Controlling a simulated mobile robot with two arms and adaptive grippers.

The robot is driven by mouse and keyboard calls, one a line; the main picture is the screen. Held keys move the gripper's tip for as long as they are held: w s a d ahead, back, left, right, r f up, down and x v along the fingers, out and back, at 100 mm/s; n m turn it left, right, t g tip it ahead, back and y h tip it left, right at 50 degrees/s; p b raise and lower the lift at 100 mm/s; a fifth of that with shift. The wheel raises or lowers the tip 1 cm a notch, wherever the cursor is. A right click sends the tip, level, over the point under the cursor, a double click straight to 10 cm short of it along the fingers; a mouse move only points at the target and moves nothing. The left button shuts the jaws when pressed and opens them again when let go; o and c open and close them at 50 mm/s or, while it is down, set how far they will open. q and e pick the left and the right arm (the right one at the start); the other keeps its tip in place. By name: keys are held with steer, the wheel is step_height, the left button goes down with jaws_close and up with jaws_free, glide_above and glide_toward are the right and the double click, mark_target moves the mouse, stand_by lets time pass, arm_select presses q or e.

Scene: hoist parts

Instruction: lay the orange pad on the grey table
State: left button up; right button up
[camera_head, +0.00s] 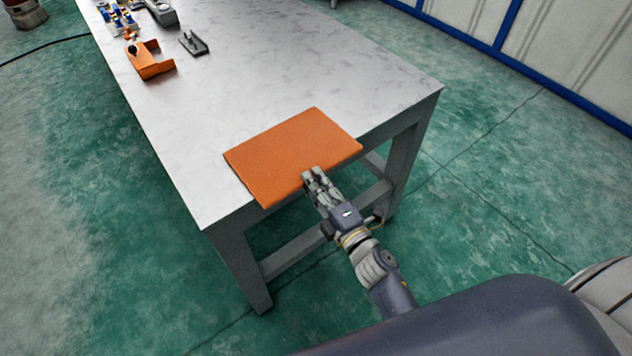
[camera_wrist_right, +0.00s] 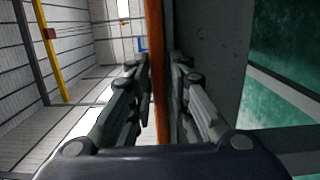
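The orange pad (camera_head: 290,155) is a flat rectangle at the near end of the grey table (camera_head: 240,75) in the head view. Most of it is over the tabletop, and its near side sticks out past the table's near edge. I cannot tell whether it touches the top or is held just above it. My right gripper (camera_head: 313,178) is at the pad's near edge. In the right wrist view the pad (camera_wrist_right: 159,90) shows edge-on between the two fingers, which close on it from both sides. My left gripper is not in view.
An orange bracket (camera_head: 150,62), a small dark grey part (camera_head: 193,43) and several small coloured parts (camera_head: 118,18) are at the table's far end. The tabletop between them and the pad is clear. Green floor (camera_head: 500,160) surrounds the table.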

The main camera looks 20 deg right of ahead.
steer(key=shift+o, duration=0.5)
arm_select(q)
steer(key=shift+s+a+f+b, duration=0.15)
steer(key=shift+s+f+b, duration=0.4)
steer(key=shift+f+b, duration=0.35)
arm_select(e)
steer(key=v, duration=1.2)
steer(key=shift+r, duration=0.25)
